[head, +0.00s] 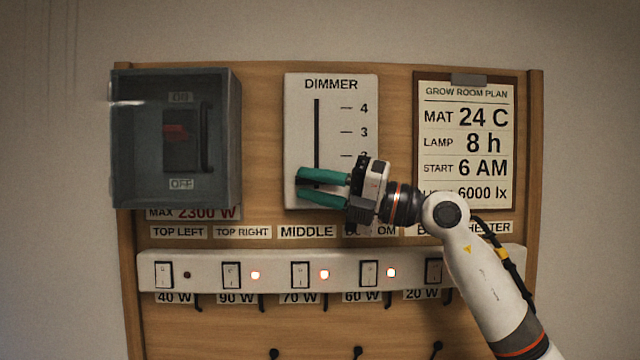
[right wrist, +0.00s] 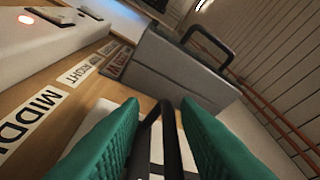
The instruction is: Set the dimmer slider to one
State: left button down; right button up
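The white dimmer panel (head: 297,130) is on the wooden board, with a vertical dark slot (head: 317,130) and a scale on which 4, 3 and part of 2 show. My right gripper (head: 300,187) is in front of the panel's lower part, coming from the right, its green fingers one above the other with a gap. In the right wrist view its fingertips (right wrist: 160,104) are apart, with dark strips between them on the white panel. The slider knob is not clearly distinguishable, and the mark for 1 is hidden. My left gripper is not in view.
A grey switch box (head: 225,140) stands out from the board at left. A clipboard (head: 510,150) hangs at right. A white strip of rocker switches (head: 205,275) with several lit lamps runs below the panel, under a row of labels.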

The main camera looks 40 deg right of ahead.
jog(key=shift+w, duration=0.1)
jog(key=b+v, duration=0.6)
jog(key=v, duration=0.6)
dwell(0.4)
